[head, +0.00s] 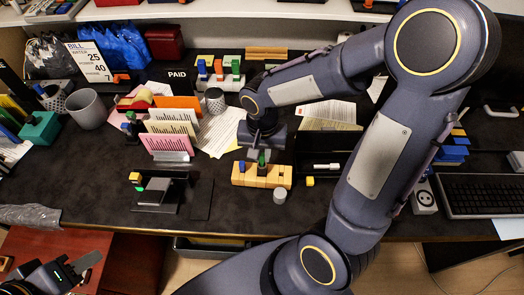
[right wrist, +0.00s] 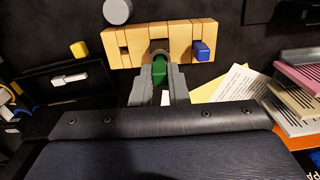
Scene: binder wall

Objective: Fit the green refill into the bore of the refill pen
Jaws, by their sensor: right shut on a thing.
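The green refill (right wrist: 158,70) is between the fingers of my right gripper (right wrist: 158,88), which is shut on it. In the head view my right gripper (head: 258,156) is at the wooden block (head: 262,181), with the green piece at its middle slot. I cannot tell whether the refill still sits in the slot or is clear of it. A slim white piece, possibly the refill pen (head: 326,166), lies in a black tray to the right; its bore cannot be made out. My left gripper (head: 85,268) is low at the left, away from the desk items, its fingers apart and empty.
A blue piece (right wrist: 201,50) stands in another slot of the wooden block. A grey cylinder (head: 279,196) and a yellow block (head: 309,181) are close by. A black stand (head: 160,192) and card files (head: 170,143) are to the left. Dark desk is bare near the front.

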